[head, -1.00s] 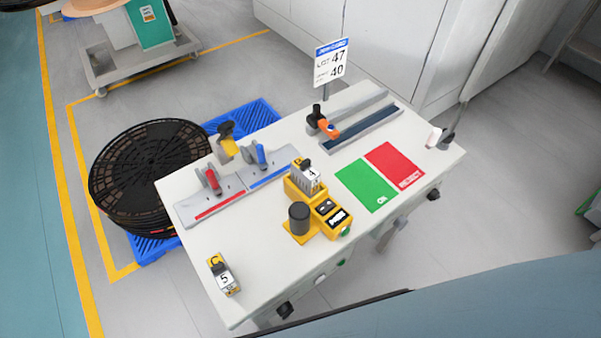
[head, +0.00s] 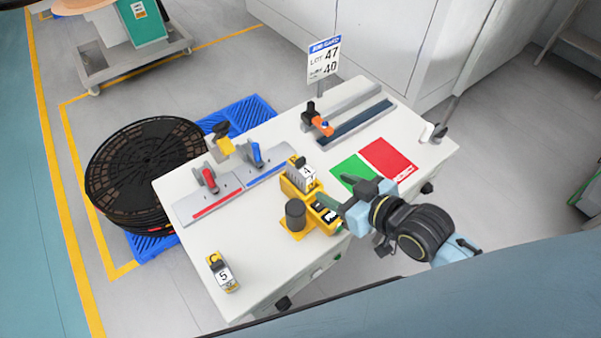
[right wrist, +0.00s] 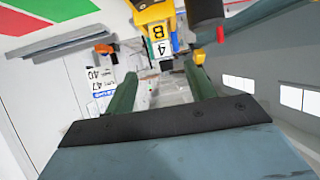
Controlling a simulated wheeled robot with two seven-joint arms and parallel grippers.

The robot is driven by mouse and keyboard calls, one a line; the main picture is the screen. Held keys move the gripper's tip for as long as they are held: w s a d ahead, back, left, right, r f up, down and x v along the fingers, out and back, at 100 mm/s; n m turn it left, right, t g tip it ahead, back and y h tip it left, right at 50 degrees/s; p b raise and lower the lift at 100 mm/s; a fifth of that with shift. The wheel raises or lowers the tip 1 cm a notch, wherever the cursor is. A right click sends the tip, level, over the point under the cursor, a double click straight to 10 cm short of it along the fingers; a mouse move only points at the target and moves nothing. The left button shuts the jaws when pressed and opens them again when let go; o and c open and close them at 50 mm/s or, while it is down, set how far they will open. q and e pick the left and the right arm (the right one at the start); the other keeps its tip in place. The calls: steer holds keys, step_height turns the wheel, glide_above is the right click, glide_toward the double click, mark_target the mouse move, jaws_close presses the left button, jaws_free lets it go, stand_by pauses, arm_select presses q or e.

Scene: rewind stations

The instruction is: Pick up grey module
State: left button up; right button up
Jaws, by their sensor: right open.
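A grey module with a white label reading 4 (head: 304,174) sits upright in a yellow holder (head: 290,188) near the middle of the table. Its label (right wrist: 163,66) also shows in the right wrist view, beyond and between my fingers. A second greyish module with a yellow top and a label reading 5 (head: 222,275) stands alone at the table's front left. My right gripper (head: 334,207) is open and empty, just right of the yellow station and apart from the labelled-4 module. In the right wrist view its two green fingers (right wrist: 160,84) stand wide apart. My left gripper is not in view.
A dark cylinder (head: 296,214) stands on the yellow station. Two toggle clamps, red (head: 208,180) and blue (head: 257,155), sit on grey plates to the left. Green (head: 352,172) and red (head: 388,158) pads lie to the right. The front middle of the table is clear.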

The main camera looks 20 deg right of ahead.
mark_target(307, 169)
steer(key=shift+t+y, duration=0.3)
steer(key=shift+t, duration=0.1)
steer(key=x, duration=0.5)
steer(key=r+x, duration=0.1)
steer(key=x, duration=0.2)
steer(key=shift+w+f+b, duration=0.15)
steer(key=shift+w+b, duration=0.2)
steer(key=x, duration=0.5)
steer(key=shift+a+f, duration=0.1)
steer(key=shift+a, duration=0.2)
jaws_close()
